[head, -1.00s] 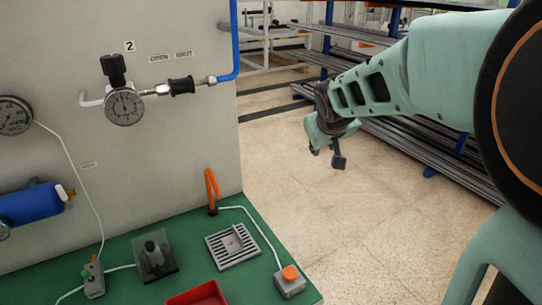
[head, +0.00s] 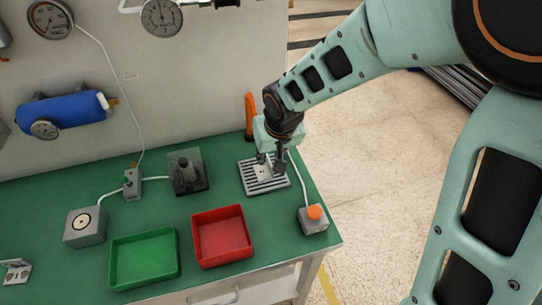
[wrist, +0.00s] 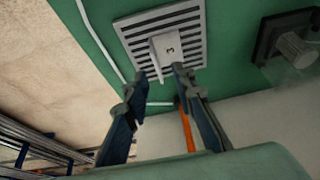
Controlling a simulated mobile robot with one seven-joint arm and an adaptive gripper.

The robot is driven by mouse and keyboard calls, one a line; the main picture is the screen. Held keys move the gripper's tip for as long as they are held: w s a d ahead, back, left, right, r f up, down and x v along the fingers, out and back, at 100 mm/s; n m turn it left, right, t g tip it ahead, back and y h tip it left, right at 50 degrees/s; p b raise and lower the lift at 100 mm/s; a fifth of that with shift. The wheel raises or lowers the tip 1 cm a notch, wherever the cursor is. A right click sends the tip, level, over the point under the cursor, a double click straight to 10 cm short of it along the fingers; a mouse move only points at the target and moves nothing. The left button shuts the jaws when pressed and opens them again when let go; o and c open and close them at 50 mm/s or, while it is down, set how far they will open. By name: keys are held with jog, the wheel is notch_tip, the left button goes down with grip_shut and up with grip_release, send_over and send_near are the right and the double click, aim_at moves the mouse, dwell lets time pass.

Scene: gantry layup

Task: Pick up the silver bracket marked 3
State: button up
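The silver bracket marked 3 (wrist: 168,46) lies on a grey slotted plate (wrist: 132,24) in the wrist view, with its mark facing up. In the head view the plate (head: 250,184) sits at the right of the green bench, and the bracket (head: 264,173) on it is partly hidden by my gripper. My gripper (head: 271,163) is just over the plate. In the wrist view my gripper (wrist: 162,76) is open, with its two fingertips apart near the bracket's lower end and nothing between them. I cannot tell whether a finger touches the bracket.
A red tray (head: 222,262) and a green tray (head: 145,284) are at the front. A button box (head: 313,222) stands right of the plate, a dark fixture (head: 187,188) left. An orange handle (head: 250,112) rises behind. Another metal bracket (head: 16,275) lies far left.

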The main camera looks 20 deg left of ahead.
aim_at(270, 162)
jog(key=x, duration=0.5)
jog(key=shift+d+f, duration=0.1)
grip_shut()
